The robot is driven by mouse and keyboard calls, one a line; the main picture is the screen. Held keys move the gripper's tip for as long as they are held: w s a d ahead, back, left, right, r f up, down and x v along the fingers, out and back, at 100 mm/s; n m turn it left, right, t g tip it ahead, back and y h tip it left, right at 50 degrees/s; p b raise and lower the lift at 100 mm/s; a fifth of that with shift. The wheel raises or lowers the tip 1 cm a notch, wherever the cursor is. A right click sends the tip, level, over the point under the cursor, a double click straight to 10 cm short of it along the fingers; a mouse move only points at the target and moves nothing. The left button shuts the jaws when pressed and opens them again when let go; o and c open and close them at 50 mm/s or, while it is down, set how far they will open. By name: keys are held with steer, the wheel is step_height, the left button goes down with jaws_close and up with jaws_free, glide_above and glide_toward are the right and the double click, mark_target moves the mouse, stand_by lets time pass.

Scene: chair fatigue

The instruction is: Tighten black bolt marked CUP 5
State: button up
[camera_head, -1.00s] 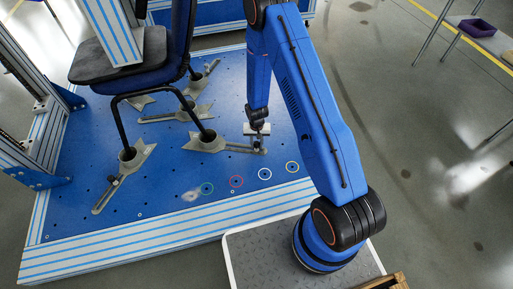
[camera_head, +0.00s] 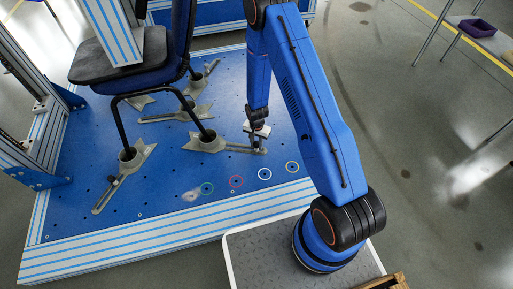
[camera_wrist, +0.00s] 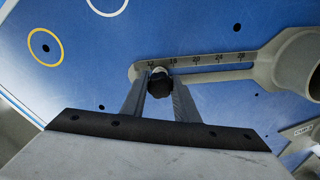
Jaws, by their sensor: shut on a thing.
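In the wrist view, the two fingers of my gripper (camera_wrist: 159,92) are shut on a round black bolt head (camera_wrist: 160,84), one finger on each side. The bolt stands at the end of a slotted grey arm (camera_wrist: 205,68) with a printed scale. The arm joins a grey cup (camera_wrist: 305,65) at the right. In the head view, my gripper (camera_head: 257,133) points down over the end of this slotted arm (camera_head: 240,148); the bolt is hard to make out there. A label (camera_wrist: 305,131) on another grey part is too small to read surely.
The chair (camera_head: 150,70) stands with its legs in grey cups on the blue plate (camera_head: 90,205). Coloured rings, including a white ring (camera_head: 265,174) and a yellow ring (camera_head: 292,167), mark the plate's front. A metal frame (camera_head: 45,95) stands at the left.

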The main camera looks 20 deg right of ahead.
steer(key=o, duration=1.1)
steer(key=shift+c, duration=0.2)
steer(key=shift+n, duration=2)
steer(key=shift+n, duration=2)
